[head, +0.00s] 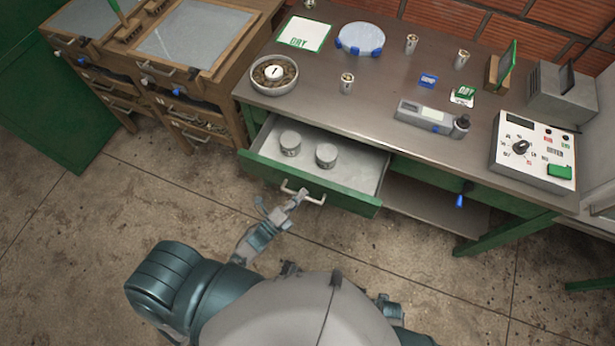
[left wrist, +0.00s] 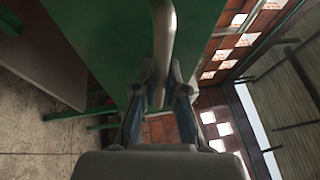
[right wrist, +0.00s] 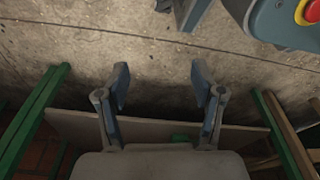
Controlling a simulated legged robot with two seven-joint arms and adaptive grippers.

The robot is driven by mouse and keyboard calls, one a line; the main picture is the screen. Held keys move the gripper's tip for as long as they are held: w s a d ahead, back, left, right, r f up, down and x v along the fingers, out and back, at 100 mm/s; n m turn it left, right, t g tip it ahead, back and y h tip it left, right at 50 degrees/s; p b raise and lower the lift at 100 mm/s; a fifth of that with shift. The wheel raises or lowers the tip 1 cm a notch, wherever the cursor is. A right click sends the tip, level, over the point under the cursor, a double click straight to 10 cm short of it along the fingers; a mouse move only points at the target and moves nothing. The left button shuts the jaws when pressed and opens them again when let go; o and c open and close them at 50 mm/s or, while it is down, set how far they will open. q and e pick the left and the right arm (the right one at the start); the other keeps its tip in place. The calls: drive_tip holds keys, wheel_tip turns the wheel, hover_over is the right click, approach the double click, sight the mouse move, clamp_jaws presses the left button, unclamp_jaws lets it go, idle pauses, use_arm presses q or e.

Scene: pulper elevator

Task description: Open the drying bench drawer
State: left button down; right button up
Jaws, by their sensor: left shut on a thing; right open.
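The drying bench drawer (head: 345,197) has a green front and is pulled well out from under the bench top in the head view. Two round grey tins (head: 326,155) stand inside it. Its pale bar handle (head: 318,201) is on the front face. My left gripper (head: 295,199) is at the handle and shut on it. In the left wrist view the handle bar (left wrist: 163,45) runs between the fingers of my left gripper (left wrist: 160,90). My right gripper (right wrist: 161,85) is open and empty in the right wrist view, low above the floor.
The bench top (head: 380,90) carries a bowl of beans (head: 274,75), a handheld meter (head: 428,117), a control box (head: 534,150) and several small tins. A wooden cabinet (head: 150,50) stands at the left. The floor (head: 140,220) in front of the drawer is clear except for my body.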

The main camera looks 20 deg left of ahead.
use_arm(q)
drive_tip(key=s+p, duration=0.1)
drive_tip(key=s, duration=0.6)
drive_tip(key=shift+f, duration=0.3)
use_arm(e)
drive_tip(key=s+f, duration=0.2)
drive_tip(key=shift+s+d+f, duration=0.15)
drive_tip(key=shift+s+f, duration=0.1)
drive_tip(key=shift+f, duration=0.05)
use_arm(q)
drive_tip(key=c, duration=1.3)
unclamp_jaws()
drive_tip(key=shift+o, duration=0.5)
drive_tip(key=shift+w+r, duration=0.1)
drive_tip(key=shift+w, duration=0.1)
drive_tip(key=v, duration=1.2)
drive_tip(key=shift+r, duration=0.1)
